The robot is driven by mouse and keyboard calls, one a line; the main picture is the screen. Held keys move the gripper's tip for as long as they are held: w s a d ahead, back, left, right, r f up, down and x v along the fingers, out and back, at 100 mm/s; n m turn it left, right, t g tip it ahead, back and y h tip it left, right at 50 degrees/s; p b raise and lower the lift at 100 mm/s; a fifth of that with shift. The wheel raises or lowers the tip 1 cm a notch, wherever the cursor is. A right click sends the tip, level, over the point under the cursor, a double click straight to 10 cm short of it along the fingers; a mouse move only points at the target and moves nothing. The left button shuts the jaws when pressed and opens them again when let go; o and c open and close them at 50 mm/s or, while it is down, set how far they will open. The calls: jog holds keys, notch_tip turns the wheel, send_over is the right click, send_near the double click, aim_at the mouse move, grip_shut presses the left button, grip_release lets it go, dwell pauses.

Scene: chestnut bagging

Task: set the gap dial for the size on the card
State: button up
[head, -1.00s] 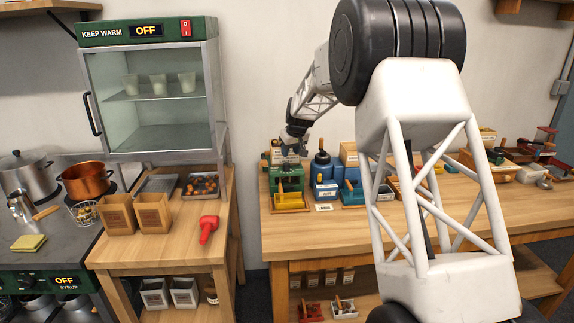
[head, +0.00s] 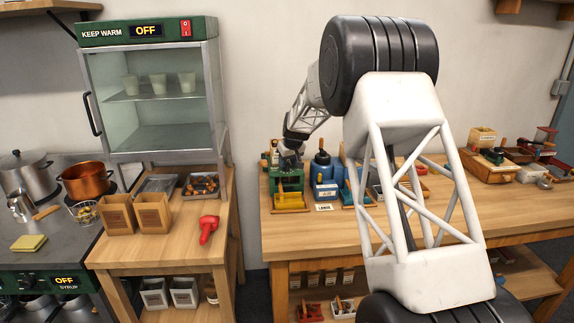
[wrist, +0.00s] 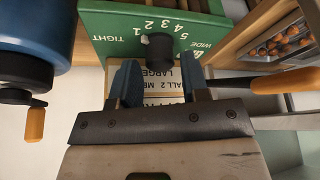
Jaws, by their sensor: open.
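The gap dial is a black knob (wrist: 158,48) on a green machine (wrist: 110,22), with a number scale from TIGHT to WIDE. My gripper (wrist: 158,78) is open, with one finger on each side of the knob's near end. I cannot tell whether they touch it. A pale label (wrist: 155,92) with words about small and large sizes lies behind my fingers, partly hidden. In the head view my gripper (head: 290,158) is over the green machine (head: 287,183), hiding its dial. A small white card (head: 323,208) reading LARGE lies on the bench in front.
A blue machine (head: 325,168) stands close to the right of the green one; it also shows at the left in the wrist view (wrist: 35,45). A wooden box of chestnuts (wrist: 285,45) is at the upper right there. Bare bench (head: 300,232) lies in front.

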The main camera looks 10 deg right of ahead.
jog(key=shift+x, duration=0.9)
jog(key=shift+r, duration=0.1)
jog(key=c, duration=0.6)
jog(key=shift+m, duration=0.6)
jog(key=m+h, duration=0.2)
jog(key=m, duration=0.2)
jog(key=shift+a+m, duration=0.15)
jog(key=shift+m, duration=0.15)
jog(key=shift+m+h, duration=0.8)
jog(key=shift+m, duration=1.6)
